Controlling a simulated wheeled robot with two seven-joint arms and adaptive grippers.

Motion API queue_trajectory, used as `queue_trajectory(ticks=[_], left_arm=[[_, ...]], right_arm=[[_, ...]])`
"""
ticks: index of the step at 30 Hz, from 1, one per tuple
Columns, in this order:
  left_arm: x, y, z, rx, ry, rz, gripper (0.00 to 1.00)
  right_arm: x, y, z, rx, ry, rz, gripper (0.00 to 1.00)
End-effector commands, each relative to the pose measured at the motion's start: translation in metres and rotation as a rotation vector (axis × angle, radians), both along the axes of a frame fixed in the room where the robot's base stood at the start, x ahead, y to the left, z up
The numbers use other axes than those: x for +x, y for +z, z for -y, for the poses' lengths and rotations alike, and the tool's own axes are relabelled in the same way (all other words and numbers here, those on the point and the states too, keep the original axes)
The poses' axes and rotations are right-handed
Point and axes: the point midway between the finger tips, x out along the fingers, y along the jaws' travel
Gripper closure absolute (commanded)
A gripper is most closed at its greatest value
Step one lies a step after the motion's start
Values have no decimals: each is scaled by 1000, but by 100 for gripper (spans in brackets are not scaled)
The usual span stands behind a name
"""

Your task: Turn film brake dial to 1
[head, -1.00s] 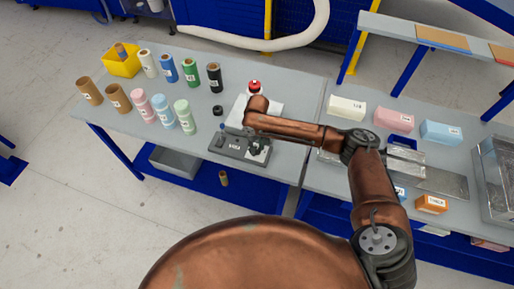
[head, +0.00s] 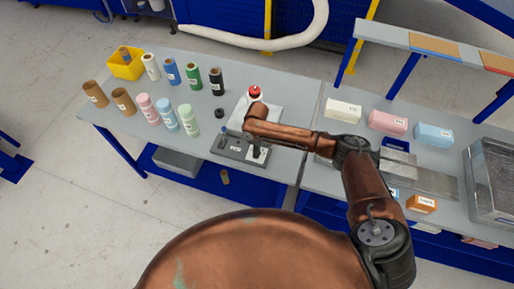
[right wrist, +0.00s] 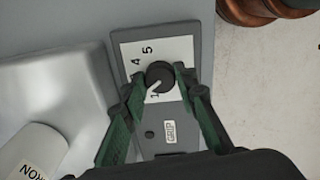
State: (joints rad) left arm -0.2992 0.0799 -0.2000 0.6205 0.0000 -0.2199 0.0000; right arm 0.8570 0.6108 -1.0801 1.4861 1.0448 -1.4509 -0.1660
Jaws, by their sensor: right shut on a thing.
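The film brake dial (right wrist: 160,77) is a round black knob on a white scale plate (right wrist: 140,50). Its white pointer line aims to the lower left in the right wrist view, toward the printed 1. My right gripper (right wrist: 164,79) is shut on the dial, with one finger on each side. In the head view the grey control panel (head: 228,146) lies at the table's front edge, partly covered by my right arm and gripper (head: 256,152). My left gripper is not in view.
A white roll (right wrist: 32,152) lies on a pale silvery surface at left. A red button (head: 254,91) stands behind the panel. Several film rolls (head: 189,115) stand left, and boxes (head: 388,122) right.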

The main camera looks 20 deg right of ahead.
Motion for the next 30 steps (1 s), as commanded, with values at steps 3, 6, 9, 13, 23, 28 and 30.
queue_trajectory(ticks=[3,6,9,13,23,28,30], left_arm=[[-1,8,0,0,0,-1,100],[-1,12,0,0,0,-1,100],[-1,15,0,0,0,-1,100],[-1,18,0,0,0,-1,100],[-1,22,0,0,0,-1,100],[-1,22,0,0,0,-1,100],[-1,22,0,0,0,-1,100]], right_arm=[[0,2,0,0,111,0,97],[0,2,0,1,204,0,97],[0,1,0,1,291,0,97],[0,1,0,0,392,0,97],[0,0,-1,2,566,1,97],[0,0,-1,2,606,1,97],[0,0,-1,2,614,1,97]])
